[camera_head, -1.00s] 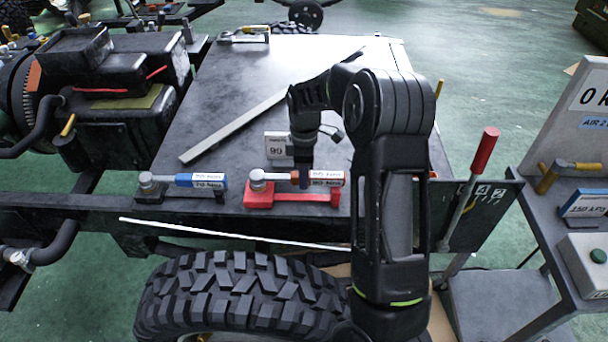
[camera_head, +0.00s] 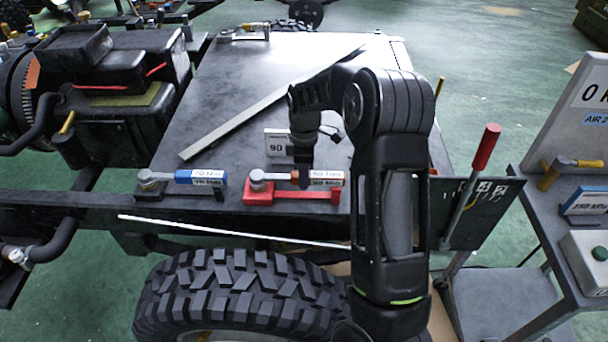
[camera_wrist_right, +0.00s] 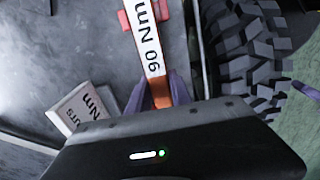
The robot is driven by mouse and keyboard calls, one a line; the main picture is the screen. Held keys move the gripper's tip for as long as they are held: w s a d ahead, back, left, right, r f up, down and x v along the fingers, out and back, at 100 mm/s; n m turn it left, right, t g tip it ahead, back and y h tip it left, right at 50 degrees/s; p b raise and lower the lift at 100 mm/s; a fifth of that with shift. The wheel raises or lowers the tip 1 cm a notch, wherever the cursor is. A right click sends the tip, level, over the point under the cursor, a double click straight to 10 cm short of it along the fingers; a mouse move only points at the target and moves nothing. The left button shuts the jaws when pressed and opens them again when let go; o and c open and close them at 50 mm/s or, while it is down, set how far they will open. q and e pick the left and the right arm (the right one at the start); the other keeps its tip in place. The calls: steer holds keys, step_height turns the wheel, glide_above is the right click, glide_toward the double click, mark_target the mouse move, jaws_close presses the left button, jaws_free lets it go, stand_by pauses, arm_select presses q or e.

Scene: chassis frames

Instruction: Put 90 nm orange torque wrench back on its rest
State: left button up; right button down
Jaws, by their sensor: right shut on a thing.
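The 90 Nm orange torque wrench (camera_head: 327,179) has a white label on its handle and a silver head at its left end. It lies level along its red rest (camera_head: 262,197), at or very close above it; I cannot tell if it bears on it. My right gripper (camera_head: 304,178) comes down from above and is shut on the handle. In the right wrist view the jaws (camera_wrist_right: 156,90) are around the orange handle end below the "90 Nm" label (camera_wrist_right: 147,40), and a bit of the red rest (camera_wrist_right: 124,20) shows. My left gripper is out of view.
A blue 70 Nm wrench (camera_head: 205,177) lies on a dark rest to the left. A white "90" sign (camera_head: 277,143) stands just behind the red rest. A long grey bar (camera_head: 240,120) lies across the dark table (camera_head: 225,75). A tyre (camera_head: 235,300) is in front.

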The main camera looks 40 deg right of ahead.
steer(key=shift+f, duration=0.25)
stand_by(0.3)
steer(key=c, duration=1.1)
jaws_free()
steer(key=shift+r+p, duration=2.25)
steer(key=shift+r, duration=1.25)
